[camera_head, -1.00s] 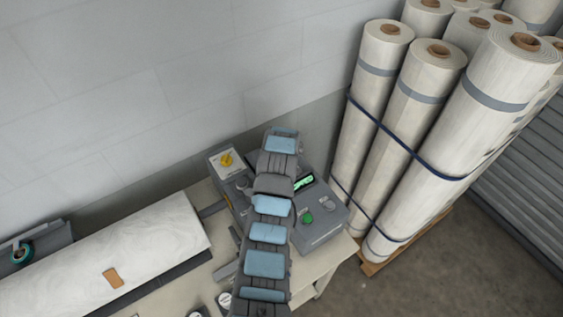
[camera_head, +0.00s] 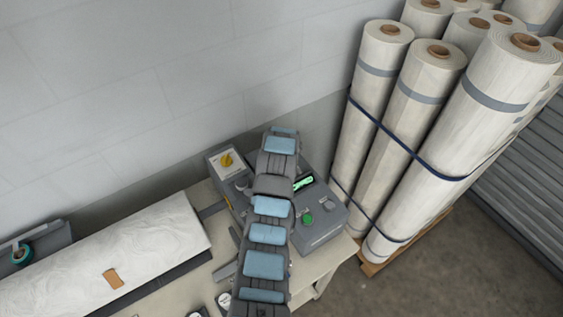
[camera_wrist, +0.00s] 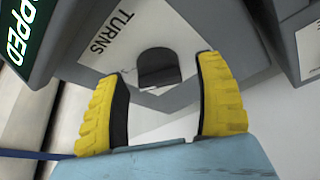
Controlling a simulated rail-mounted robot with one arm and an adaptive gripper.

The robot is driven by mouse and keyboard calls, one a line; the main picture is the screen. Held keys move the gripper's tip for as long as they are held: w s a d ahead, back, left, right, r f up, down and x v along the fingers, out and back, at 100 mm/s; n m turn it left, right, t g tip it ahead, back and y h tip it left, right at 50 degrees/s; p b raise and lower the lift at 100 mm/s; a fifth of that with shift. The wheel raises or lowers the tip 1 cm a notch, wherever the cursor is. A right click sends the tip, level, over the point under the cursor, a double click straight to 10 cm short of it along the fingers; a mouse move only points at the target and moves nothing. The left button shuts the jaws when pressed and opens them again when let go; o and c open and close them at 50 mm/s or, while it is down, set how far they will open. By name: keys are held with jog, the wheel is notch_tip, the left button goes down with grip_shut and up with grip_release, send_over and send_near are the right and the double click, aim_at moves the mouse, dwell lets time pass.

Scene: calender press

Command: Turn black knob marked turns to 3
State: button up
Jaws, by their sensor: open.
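In the wrist view, the black knob (camera_wrist: 158,67) sits on a light panel marked TURNS (camera_wrist: 113,35), with a grey surround. My gripper (camera_wrist: 165,95) is open. Its two yellow fingers with black inner pads stand apart, one on each side of the knob in the picture. The knob shows beyond the gap between the fingertips, and I cannot tell whether either finger touches it. The knob's pointer and any scale numbers are not readable. In the head view my arm covers the middle of the grey control box (camera_head: 322,228), and the TURNS knob is hidden there.
A green display (camera_wrist: 12,35) reading "…PPED" is at upper left in the wrist view. Wrapped rolls (camera_head: 425,110) stand on a pallet at right. A white roll (camera_head: 120,262) lies at left.

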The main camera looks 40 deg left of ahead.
jog(key=v, duration=1.1)
jog(key=shift+r, duration=0.3)
jog(key=shift+s+d, duration=0.1)
jog(key=shift+d, duration=0.05)
